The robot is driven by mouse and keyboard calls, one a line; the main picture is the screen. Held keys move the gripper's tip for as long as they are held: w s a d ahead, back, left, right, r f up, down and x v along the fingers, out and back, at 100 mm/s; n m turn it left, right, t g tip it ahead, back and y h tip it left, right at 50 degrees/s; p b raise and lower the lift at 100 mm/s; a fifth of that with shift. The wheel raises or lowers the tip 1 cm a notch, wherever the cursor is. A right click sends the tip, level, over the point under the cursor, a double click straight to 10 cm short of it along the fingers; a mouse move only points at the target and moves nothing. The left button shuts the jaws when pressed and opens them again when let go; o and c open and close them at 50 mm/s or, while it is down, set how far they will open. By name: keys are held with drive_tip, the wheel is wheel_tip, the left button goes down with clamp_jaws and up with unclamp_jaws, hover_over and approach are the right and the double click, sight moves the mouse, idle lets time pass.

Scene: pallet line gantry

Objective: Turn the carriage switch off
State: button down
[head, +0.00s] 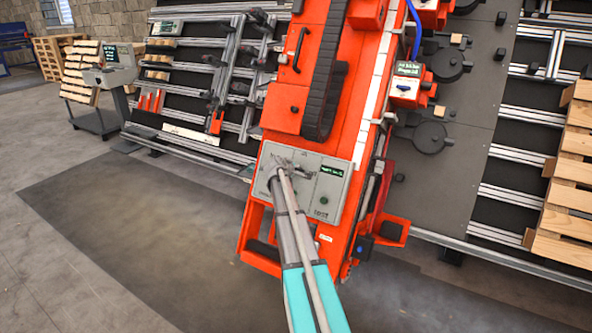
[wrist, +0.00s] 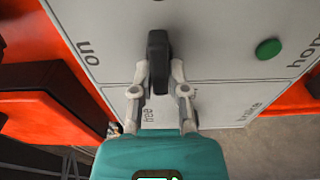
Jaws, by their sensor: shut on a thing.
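The grey control panel (head: 337,205) is on the lower end of the orange carriage (head: 285,230). It also fills much of the wrist view (wrist: 220,30). In the wrist view a dark switch handle (wrist: 157,45) stands out from the panel, its length running up and down the picture. My gripper (wrist: 161,78) is shut on this handle, one finger on each side. The word "on" shows to its left; a partly covered word, seemingly "free", is below it. In the head view my gripper (head: 280,170) reaches the panel's left part and hides the handle.
A green button (wrist: 268,48) sits right of the handle near the word "home". A small display (head: 331,170) is on the panel. Black cable chain (head: 323,105) runs above it. A wooden pallet (head: 565,225) stands at far right.

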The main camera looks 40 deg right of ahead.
drive_tip(key=shift+w, duration=0.1)
drive_tip(key=c, duration=0.6)
unclamp_jaws()
drive_tip(key=shift+c, duration=0.2)
drive_tip(key=shift+a+r, duration=0.25)
drive_tip(key=shift+a, duration=0.3)
drive_tip(key=s+a+r+m+g+y+p, duration=0.1)
drive_tip(key=s+a+r+p, duration=0.4)
drive_tip(key=a, duration=1.1)
drive_tip(key=s+a+r+m+g+y+p, duration=0.2)
drive_tip(key=s+a+r+y+p, duration=0.3)
drive_tip(key=s+a+p, duration=0.7)
drive_tip(key=s+a+r+m+g+y+p, duration=0.2)
drive_tip(key=s+a+r+p, duration=0.4)
drive_tip(key=s+a, duration=0.9)
drive_tip(key=a+g+y+p, duration=0.1)
drive_tip(key=a+y+p, duration=0.1)
drive_tip(key=a, duration=0.5)
drive_tip(key=shift+y+p, duration=0.4)
drive_tip(key=shift+p, duration=0.25)
